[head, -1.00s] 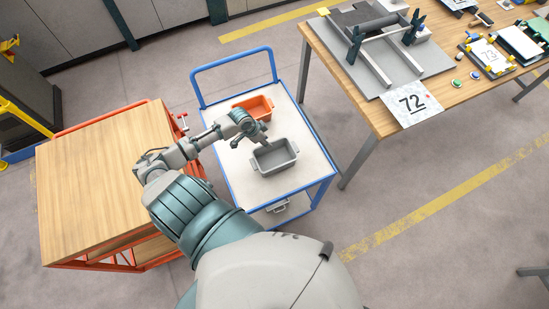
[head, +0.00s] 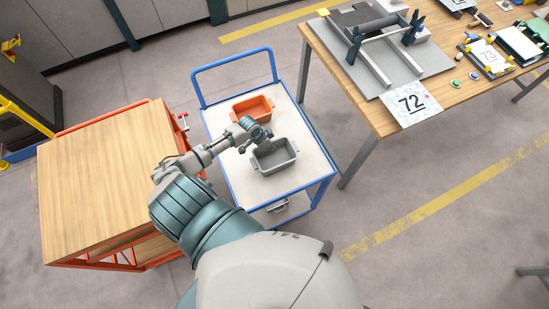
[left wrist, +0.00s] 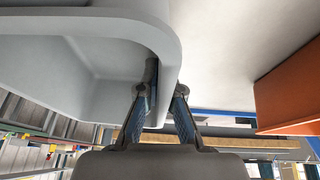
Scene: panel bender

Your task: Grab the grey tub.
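The grey tub (head: 275,157) sits on the white top of the blue cart in the head view. In the left wrist view its wall and rounded rim (left wrist: 100,25) fill the upper left. My left gripper (head: 257,147) is at the tub's far-left rim, and the wrist view shows its fingertips (left wrist: 166,90). One finger is inside the tub and the other outside, with the wall between them. The fingers are drawn close together and look shut on the wall. The exact contact is partly hidden by the rim. My right gripper is not in view.
An orange tub (head: 253,109) stands just behind the grey one on the blue cart (head: 306,180). A red-framed wooden bench (head: 105,180) is at the left. A wooden table (head: 375,112) with a fixture and a "72" card is at the right.

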